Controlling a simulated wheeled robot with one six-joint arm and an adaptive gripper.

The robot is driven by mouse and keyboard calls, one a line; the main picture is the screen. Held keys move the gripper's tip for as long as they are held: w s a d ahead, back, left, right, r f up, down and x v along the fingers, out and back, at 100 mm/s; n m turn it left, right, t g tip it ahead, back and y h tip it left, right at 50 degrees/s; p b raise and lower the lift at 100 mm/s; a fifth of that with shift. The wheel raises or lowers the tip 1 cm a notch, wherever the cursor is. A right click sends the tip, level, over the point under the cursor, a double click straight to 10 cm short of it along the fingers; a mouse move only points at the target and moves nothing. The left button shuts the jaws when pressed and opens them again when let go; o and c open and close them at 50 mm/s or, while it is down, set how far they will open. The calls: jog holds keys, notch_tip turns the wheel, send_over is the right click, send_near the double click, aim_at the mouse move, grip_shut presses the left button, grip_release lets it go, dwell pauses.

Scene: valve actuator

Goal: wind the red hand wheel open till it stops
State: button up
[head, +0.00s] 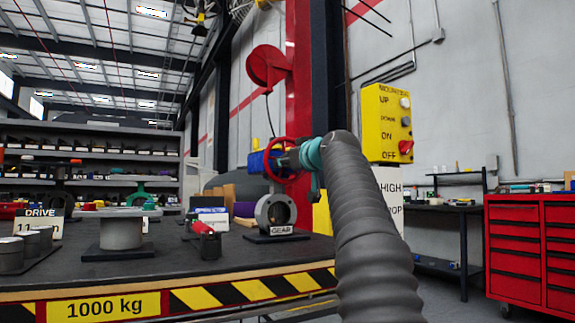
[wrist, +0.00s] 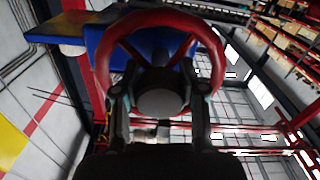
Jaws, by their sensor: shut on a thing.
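The red hand wheel (head: 284,160) is on the blue actuator (head: 262,162), above a grey valve body (head: 275,211) with a GEAR label on the bench. In the wrist view the red wheel (wrist: 101,66) fills the upper middle, with the blue housing (wrist: 148,42) behind it. My gripper (head: 302,156) reaches the wheel from the right, at the end of my grey sleeved arm. In the wrist view the two fingers of my gripper (wrist: 158,98) stand either side of the grey hub and are shut on the wheel. The exact finger contacts are dark and hard to make out.
The dark bench (head: 170,262) has a striped 1000 kg front edge. A round grey pedestal (head: 121,232) and a red-handled tool (head: 206,240) stand left of the valve. A yellow control box (head: 386,122) is right of my arm. A red tool cabinet (head: 530,250) stands far right.

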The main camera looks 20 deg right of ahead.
jog(key=shift+n, duration=1.7)
jog(key=o, duration=0.9)
jog(key=s, duration=1.2)
jog(key=shift+d, duration=0.15)
